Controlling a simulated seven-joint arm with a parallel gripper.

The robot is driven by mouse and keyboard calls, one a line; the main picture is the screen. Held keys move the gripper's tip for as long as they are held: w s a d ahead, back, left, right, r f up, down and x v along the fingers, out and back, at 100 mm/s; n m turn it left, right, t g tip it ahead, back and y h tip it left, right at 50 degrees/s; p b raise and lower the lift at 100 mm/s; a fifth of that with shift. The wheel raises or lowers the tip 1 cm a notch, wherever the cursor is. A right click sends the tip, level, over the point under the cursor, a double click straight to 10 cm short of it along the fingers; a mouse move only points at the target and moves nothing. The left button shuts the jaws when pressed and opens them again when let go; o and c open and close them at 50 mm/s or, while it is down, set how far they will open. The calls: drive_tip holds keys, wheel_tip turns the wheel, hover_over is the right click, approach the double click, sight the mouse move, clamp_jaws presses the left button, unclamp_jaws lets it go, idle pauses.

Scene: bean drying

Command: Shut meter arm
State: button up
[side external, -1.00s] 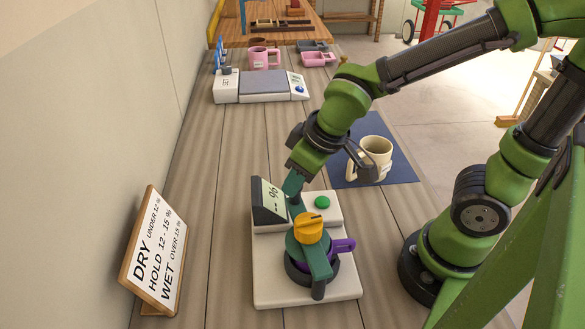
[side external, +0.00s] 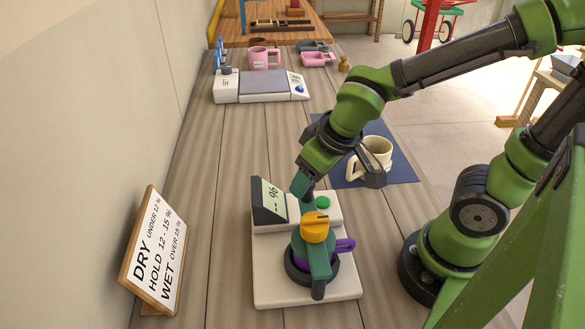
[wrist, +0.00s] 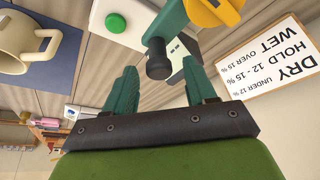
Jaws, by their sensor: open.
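The moisture meter (side external: 270,285) is a white unit with a tilted display (side external: 270,202) and a green button (side external: 322,202). Its teal meter arm (side external: 319,262) carries a yellow knob (side external: 314,227) and lies over a round dark base with a purple handled cup (side external: 344,245), mostly hidden. In the wrist view, the arm's dark end (wrist: 158,62) shows between my fingertips; I cannot tell whether they touch it. My gripper (side external: 301,187) is open, low over the meter beside the display; its spread teal fingers also show in the wrist view (wrist: 160,78).
A sign (side external: 155,254) with dryness limits stands left of the meter. A cream mug (side external: 374,154) sits on a blue mat (side external: 403,171) behind my gripper. A scale (side external: 263,86), pink cup (side external: 264,58) and pink tray (side external: 318,59) are farther back.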

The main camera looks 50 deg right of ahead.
drive_tip(key=v, duration=1.7)
drive_tip(key=shift+f, duration=0.1)
drive_tip(key=w+d+f+m+t+y, duration=0.2)
drive_tip(key=w+d+f+m, duration=0.1)
drive_tip(key=d+f, duration=0.3)
drive_tip(key=shift+w+f+m+t, duration=0.35)
drive_tip(key=shift+f+m+t, duration=0.05)
drive_tip(key=shift+f+m, duration=0.1)
